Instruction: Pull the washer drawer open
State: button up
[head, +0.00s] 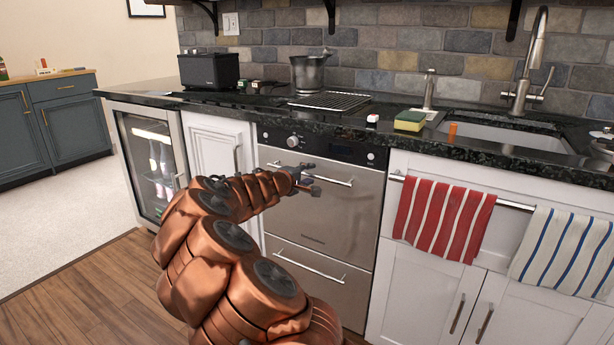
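The washer is a stainless steel unit built in under the counter, with two stacked drawers. Its upper drawer (330,215) looks closed, with a horizontal bar handle (332,181) near its top. The lower drawer (318,290) also looks closed and has its own bar handle (309,266). My gripper (311,178) is in front of the upper drawer, at the left part of the upper handle. It is small and dark here, so I cannot tell whether its fingers are around the handle or only near it. My copper-coloured arm hides the washer's lower left part.
A glass-door fridge (155,165) and a white cabinet (213,150) stand left of the washer. Red-striped (444,220) and blue-striped (565,252) towels hang on a rail at the right. The black countertop (400,137) overhangs the drawers. Wood floor (100,290) is clear at the left.

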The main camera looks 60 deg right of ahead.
jog(key=shift+c, duration=0.4)
grip_shut()
